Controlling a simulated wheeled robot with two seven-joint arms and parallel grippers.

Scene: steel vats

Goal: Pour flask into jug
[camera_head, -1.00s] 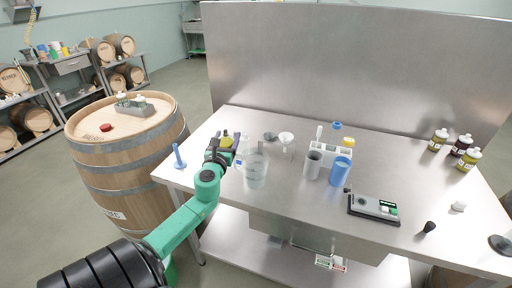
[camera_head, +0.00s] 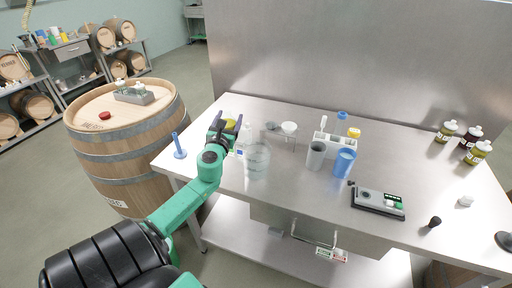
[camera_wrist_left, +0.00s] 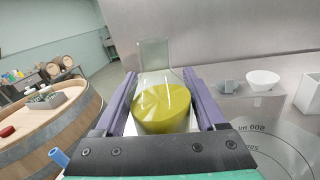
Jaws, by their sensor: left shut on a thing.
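My left gripper (camera_head: 222,128) is shut on a clear flask with yellow-green liquid in its lower part. The flask (camera_wrist_left: 163,108) sits between the purple fingers in the left wrist view, its clear neck pointing up; it looks close to upright. In the head view the flask (camera_head: 230,125) is partly hidden by the gripper. The clear jug (camera_head: 256,163) stands on the steel table just right of the gripper and looks empty. Its graduated wall (camera_wrist_left: 272,140) shows at the lower right in the wrist view. My right gripper is not in view.
A white funnel (camera_head: 289,128) on a stand, a grey cup (camera_head: 316,155) and a blue cup (camera_head: 344,163) stand right of the jug. A barrel (camera_head: 127,145) stands left. A meter (camera_head: 378,202) lies front right.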

